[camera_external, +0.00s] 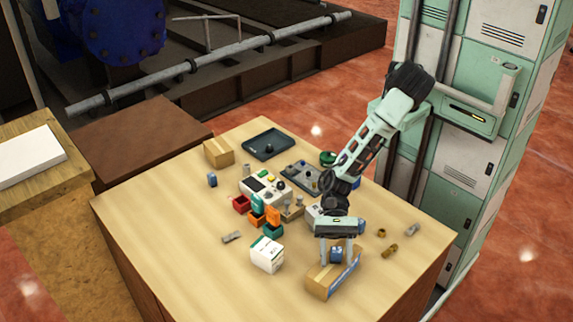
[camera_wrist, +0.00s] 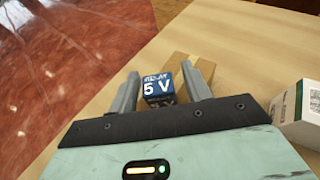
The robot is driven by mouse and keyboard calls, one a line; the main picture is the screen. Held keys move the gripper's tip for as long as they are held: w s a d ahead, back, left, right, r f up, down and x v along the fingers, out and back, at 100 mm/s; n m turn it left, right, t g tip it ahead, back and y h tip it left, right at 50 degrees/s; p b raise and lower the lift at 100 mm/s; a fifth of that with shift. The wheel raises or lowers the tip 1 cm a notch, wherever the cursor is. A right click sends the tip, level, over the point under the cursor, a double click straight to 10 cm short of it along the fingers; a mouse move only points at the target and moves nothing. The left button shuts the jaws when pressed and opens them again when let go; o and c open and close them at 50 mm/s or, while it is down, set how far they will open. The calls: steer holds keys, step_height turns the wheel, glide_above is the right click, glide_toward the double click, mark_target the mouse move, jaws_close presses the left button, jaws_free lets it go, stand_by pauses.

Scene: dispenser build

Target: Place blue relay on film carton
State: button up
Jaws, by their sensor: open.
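The blue relay (camera_external: 337,256), a small block, shows in the wrist view (camera_wrist: 158,88) with white "RELAY" and "5 V" lettering. It sits between the fingers of my gripper (camera_external: 337,250), which are open on either side of it. My gripper also shows in the wrist view (camera_wrist: 160,84), pointing down. The film carton (camera_external: 318,282) is a brown cardboard box with a blue and white side label, directly under the relay at the table's front. Its top also shows in the wrist view (camera_wrist: 182,64). The relay appears to rest on the carton's top; the contact edge is partly hidden.
A white carton (camera_external: 267,255) stands left of the film carton. Coloured bins (camera_external: 258,210), a control box (camera_external: 265,187), a dark tray (camera_external: 271,144) and another brown box (camera_external: 219,152) stand farther back. Small metal parts (camera_external: 390,250) lie at the right. The front-left table is clear.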

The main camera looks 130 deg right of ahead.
steer(key=b+v, duration=0.3)
steer(key=v, duration=0.8)
steer(key=s+r+n+g+h, duration=0.3)
steer(key=s+n+g+h, duration=0.1)
steer(key=s+n, duration=1.3)
steer(key=s+r+n+g+h, duration=0.2)
steer(key=s+n+g+h, duration=0.3)
steer(key=s+n, duration=1.2)
steer(key=s, duration=0.5)
steer(key=shift+s+r+n+g, duration=0.3)
steer(key=shift+r+n, duration=0.1)
